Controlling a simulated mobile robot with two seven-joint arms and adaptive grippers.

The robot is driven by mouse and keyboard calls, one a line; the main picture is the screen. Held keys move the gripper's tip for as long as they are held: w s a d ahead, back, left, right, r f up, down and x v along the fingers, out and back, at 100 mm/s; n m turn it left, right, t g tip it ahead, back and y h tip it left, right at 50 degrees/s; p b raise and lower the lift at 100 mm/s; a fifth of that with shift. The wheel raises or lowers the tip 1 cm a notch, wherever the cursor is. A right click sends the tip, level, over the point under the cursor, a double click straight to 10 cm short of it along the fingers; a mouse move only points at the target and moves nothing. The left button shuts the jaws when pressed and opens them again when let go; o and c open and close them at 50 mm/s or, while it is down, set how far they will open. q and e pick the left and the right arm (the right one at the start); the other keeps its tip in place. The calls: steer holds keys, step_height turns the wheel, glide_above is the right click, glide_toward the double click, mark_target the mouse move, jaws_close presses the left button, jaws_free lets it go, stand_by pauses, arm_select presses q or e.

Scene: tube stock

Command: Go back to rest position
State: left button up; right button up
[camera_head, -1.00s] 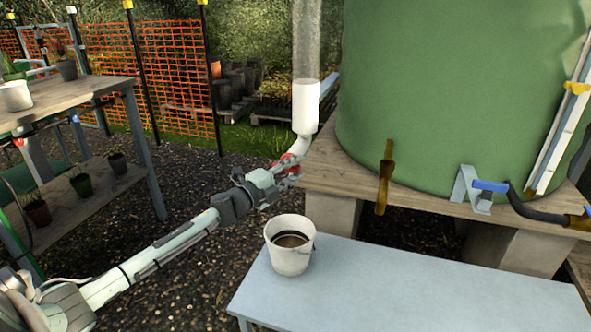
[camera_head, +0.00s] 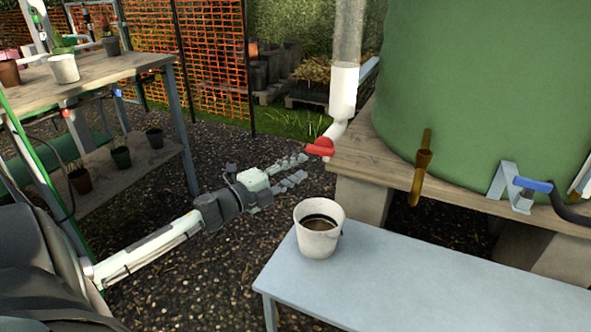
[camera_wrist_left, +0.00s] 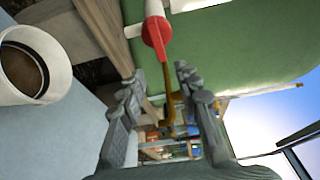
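My left gripper (camera_head: 297,171) is open and empty, out over the gravel to the left of the bench. Its two fingers stand apart in the left wrist view (camera_wrist_left: 150,105), with nothing between them. A white pipe with a red valve handle (camera_head: 320,147) stands beyond the fingertips, apart from them. The red handle also shows in the left wrist view (camera_wrist_left: 155,37). A white bucket with dark brown contents (camera_head: 318,241) stands upright on the grey bench, right of the gripper. My right gripper is not in view.
A large green tank (camera_head: 480,90) stands on a wooden platform (camera_head: 385,160) at the right. The grey bench (camera_head: 420,285) lies in front of it. A wooden potting table (camera_head: 120,62) with pots stands at the left. Open gravel lies between.

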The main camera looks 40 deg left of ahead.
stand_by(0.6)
arm_select(q)
steer(key=s+f+n+g+y, duration=0.35)
steer(key=f+n, duration=0.25)
steer(key=f, duration=0.4)
steer(key=s+f+n+g+y, duration=0.3)
steer(key=s+f+n, duration=0.25)
steer(key=f, duration=0.55)
steer(key=s+d+f+n+g+h, duration=0.2)
steer(key=s+d+f+n+g, duration=0.4)
steer(key=s+d+f, duration=1)
steer(key=shift+s+f+n+g+h, duration=0.35)
steer(key=shift+s+f+g, duration=0.15)
steer(key=shift+s+g, duration=0.65)
steer(key=shift+w, duration=0.2)
